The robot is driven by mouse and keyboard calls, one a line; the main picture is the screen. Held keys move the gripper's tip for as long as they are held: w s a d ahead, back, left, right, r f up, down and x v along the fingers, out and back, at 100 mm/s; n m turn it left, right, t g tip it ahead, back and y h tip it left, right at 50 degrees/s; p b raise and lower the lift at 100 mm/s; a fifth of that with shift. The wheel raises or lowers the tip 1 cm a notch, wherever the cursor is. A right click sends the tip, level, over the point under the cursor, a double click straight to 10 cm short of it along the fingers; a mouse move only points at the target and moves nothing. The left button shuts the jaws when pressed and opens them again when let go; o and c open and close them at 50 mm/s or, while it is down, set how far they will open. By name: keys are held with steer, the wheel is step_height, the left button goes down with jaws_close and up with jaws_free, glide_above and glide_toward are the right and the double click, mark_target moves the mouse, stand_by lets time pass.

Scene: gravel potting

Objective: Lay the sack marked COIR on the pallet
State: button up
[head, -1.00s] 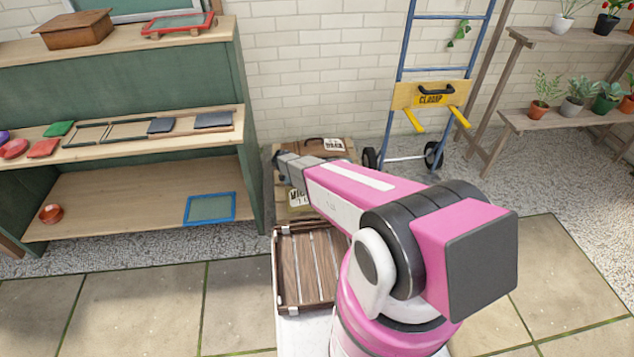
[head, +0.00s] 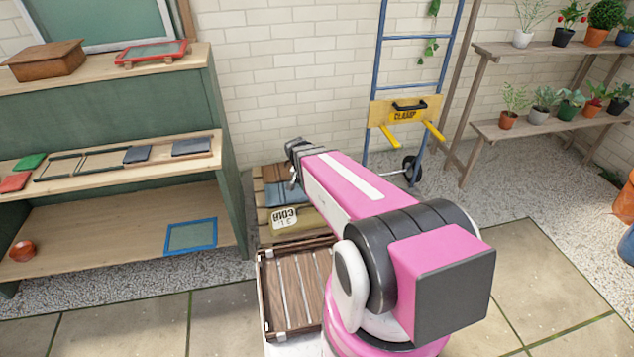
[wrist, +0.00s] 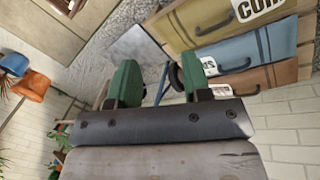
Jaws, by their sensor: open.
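The olive sack marked COIR (head: 291,224) lies nearest me in a row of sacks by the brick wall; its label reads upside down in the head view. It also shows at the top of the wrist view (wrist: 215,23). A slatted wooden platform (head: 290,290), which looks like the pallet, sits in front of the sacks with nothing on it. My gripper (head: 294,165) is above the far side of the row, beyond the COIR sack. In the wrist view, its green fingers (wrist: 160,78) are apart and empty.
A blue sack (wrist: 228,58) and a brown sack (wrist: 252,80), both with handles, lie beside the COIR sack. A shelf unit (head: 228,165) stands close on the left. A blue hand truck (head: 407,112) leans at the wall on the right. Paving in front is clear.

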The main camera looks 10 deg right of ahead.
steer(key=s+d+r+n+y, duration=0.1)
steer(key=s+r+n+y, duration=0.1)
steer(key=s+r+n, duration=0.4)
steer(key=shift+s+r+t+y, duration=0.35)
steer(key=shift+s+r, duration=0.3)
steer(key=shift+r, duration=0.35)
